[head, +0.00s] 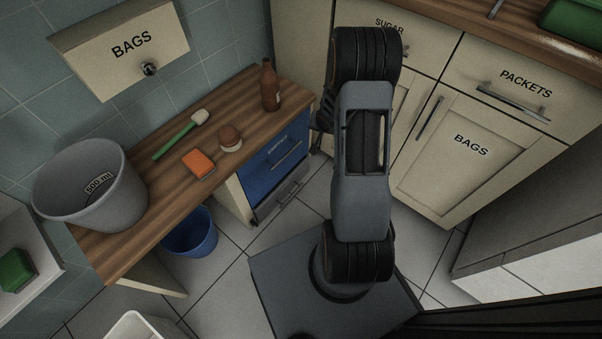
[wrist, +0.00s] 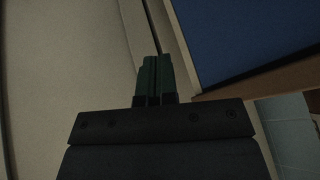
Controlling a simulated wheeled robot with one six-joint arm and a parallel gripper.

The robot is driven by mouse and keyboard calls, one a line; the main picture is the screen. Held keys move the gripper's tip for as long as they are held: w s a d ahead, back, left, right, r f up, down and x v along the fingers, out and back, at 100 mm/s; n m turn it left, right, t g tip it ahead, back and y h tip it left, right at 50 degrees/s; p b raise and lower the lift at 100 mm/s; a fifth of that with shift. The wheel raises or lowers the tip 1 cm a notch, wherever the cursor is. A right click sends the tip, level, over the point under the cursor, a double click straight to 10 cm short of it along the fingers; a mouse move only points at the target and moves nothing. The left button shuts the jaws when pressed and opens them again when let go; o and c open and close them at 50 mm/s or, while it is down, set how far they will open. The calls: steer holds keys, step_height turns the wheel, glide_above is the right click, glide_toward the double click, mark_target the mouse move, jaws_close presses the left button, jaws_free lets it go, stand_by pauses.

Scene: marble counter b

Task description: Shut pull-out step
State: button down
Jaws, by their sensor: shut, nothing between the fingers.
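A low grey front with a bar handle (head: 283,200) sits under the blue drawer at the end of the wooden counter in the head view. It looks like the pull-out step, low by the floor. I cannot tell how far it stands out. My gripper (wrist: 155,62) shows in the wrist view with its two dark green fingers together and nothing between them. It points along a pale panel, with the blue front (wrist: 245,35) to its right. In the head view my arm hides most of the gripper. I cannot make out the step in the wrist view.
The wooden counter (head: 130,215) holds a grey bucket (head: 90,190), an orange sponge (head: 198,163), a brush (head: 182,133), a jar (head: 230,138) and a brown bottle (head: 269,85). A blue bin (head: 190,232) stands on the floor below. Cream cabinets (head: 460,155) close off the right.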

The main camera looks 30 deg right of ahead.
step_height(320, 180, down, 14)
steer(key=s+d+f+m+t+y, duration=0.1)
steer(key=s+m+y, duration=0.2)
steer(key=m+t+y, duration=0.1)
steer(key=m+y, duration=0.1)
steer(key=y, duration=0.1)
glide_toward(297, 173)
steer(key=shift+m, duration=0.3)
steer(key=b+x, duration=0.5)
steer(key=shift+s+a+f, duration=0.1)
steer(key=shift+s+f, duration=0.2)
steer(key=shift+f, duration=0.05)
steer(key=shift+w+a+r, duration=0.1)
steer(key=shift+w+a, duration=0.2)
steer(key=shift+w, duration=0.4)
steer(key=shift+b, duration=0.3)
